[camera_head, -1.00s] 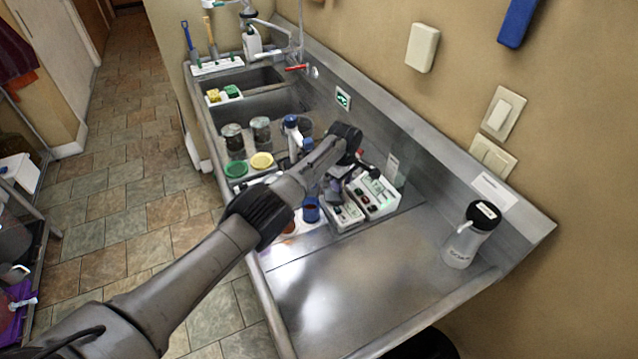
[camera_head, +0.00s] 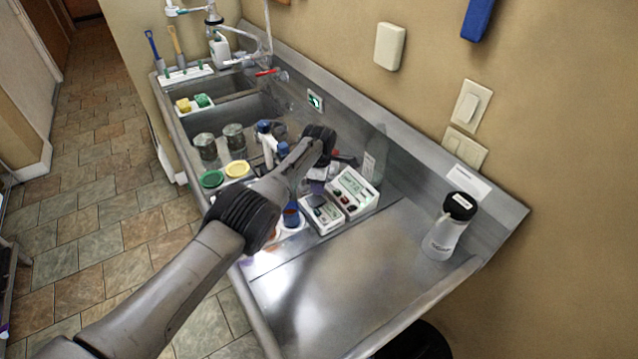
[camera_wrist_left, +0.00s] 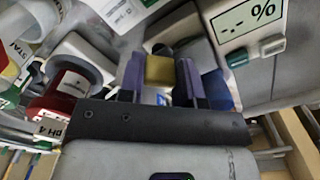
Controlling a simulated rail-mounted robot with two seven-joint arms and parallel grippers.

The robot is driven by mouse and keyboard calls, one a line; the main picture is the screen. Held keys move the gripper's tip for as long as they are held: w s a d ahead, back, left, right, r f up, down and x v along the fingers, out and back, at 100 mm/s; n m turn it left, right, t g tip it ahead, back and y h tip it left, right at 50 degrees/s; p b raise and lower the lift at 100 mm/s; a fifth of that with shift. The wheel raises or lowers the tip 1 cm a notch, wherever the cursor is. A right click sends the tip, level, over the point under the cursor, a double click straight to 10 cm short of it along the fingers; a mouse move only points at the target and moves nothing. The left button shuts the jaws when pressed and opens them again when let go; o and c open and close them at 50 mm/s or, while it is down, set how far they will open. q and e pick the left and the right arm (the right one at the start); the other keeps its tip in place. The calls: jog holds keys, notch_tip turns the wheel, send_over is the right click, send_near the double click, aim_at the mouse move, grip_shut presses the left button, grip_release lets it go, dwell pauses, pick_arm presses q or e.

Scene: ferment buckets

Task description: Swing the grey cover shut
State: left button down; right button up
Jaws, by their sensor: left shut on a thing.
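My left gripper (camera_head: 318,177) points down over two white instruments on the steel bench in the head view. In the left wrist view its purple fingers (camera_wrist_left: 159,78) are shut on a small yellow piece (camera_wrist_left: 159,69). Just beyond the fingers is a grey, rounded part (camera_wrist_left: 197,52) that may be the grey cover; how far open it stands I cannot tell. It lies beside a white instrument with a "%" display (camera_wrist_left: 247,22). In the head view my wrist and fingers hide much of this spot. The smaller instrument (camera_head: 322,214) stands below the gripper. My right gripper is out of view.
A larger white instrument (camera_head: 352,192) stands close to the smaller one. Jars (camera_head: 235,138), a green lid (camera_head: 212,179) and a yellow lid (camera_head: 237,168) stand to the left. A white bottle with a black cap (camera_head: 448,228) stands right. The front of the bench is clear.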

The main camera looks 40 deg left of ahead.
pick_arm(q)
jog(key=shift+a, duration=0.1)
jog(key=c, duration=0.8)
grip_release()
jog(key=shift+r, duration=0.1)
jog(key=shift+r+p, duration=0.3)
jog(key=shift+r, duration=0.05)
notch_tip(320, 180, up, 3)
jog(key=shift+f+p, duration=0.1)
jog(key=shift+p, duration=0.95)
notch_tip(320, 180, up, 10)
jog(key=b, duration=0.1)
